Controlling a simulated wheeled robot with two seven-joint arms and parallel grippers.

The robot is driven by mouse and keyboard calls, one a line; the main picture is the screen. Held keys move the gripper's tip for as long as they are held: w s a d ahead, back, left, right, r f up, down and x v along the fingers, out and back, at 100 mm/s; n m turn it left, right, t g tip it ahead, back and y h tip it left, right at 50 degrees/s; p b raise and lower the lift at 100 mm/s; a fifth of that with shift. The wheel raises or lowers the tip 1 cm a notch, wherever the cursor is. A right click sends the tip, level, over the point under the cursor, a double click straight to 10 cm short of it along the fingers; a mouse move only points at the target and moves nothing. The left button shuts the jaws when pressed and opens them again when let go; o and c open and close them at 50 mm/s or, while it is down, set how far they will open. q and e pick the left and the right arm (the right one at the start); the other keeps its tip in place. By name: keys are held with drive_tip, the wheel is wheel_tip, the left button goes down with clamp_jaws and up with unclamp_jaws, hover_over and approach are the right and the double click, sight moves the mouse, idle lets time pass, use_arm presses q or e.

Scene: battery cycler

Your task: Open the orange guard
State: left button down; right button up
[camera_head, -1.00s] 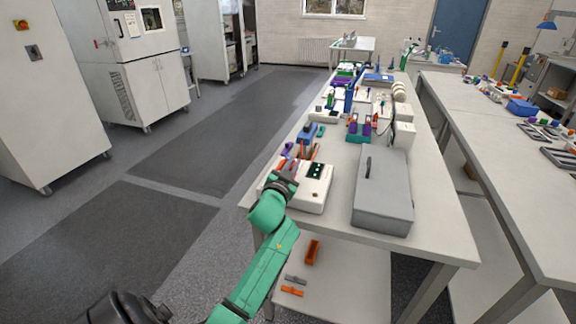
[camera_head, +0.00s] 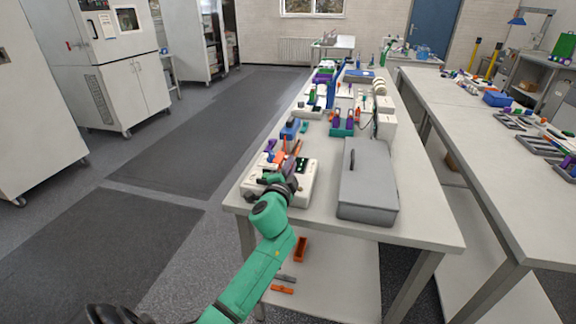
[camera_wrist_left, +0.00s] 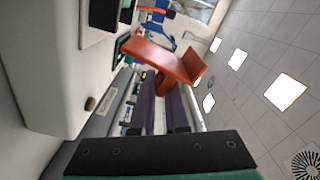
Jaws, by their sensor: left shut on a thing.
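The orange guard (camera_wrist_left: 165,60) is a bent orange plate in the left wrist view, seen above the device and tilted. My left gripper (camera_wrist_left: 165,92) has dark purple fingers shut on the guard's lower part. In the head view the left gripper (camera_head: 284,168) is over the white battery cycler (camera_head: 303,192) at the near left end of the bench, and partly hides it. The orange of the guard shows just past the fingers in the head view (camera_head: 296,149). The cycler's white housing (camera_wrist_left: 45,75) fills the left of the wrist view. My right gripper is not in view.
A grey lidded box (camera_head: 368,190) stands right of the cycler. A lower shelf (camera_head: 340,285) holds orange and grey parts. The floor left of the bench is clear.

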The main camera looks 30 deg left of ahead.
use_arm(q)
drive_tip(key=shift+d+f+m, duration=0.1)
drive_tip(key=shift+m, duration=0.2)
drive_tip(key=c, duration=0.9)
unclamp_jaws()
drive_tip(key=b+v, duration=0.2)
drive_tip(key=v, duration=1.2)
drive_tip(key=shift+s+d, duration=0.1)
drive_tip(key=shift+s, duration=0.15)
drive_tip(key=shift+c, duration=0.5)
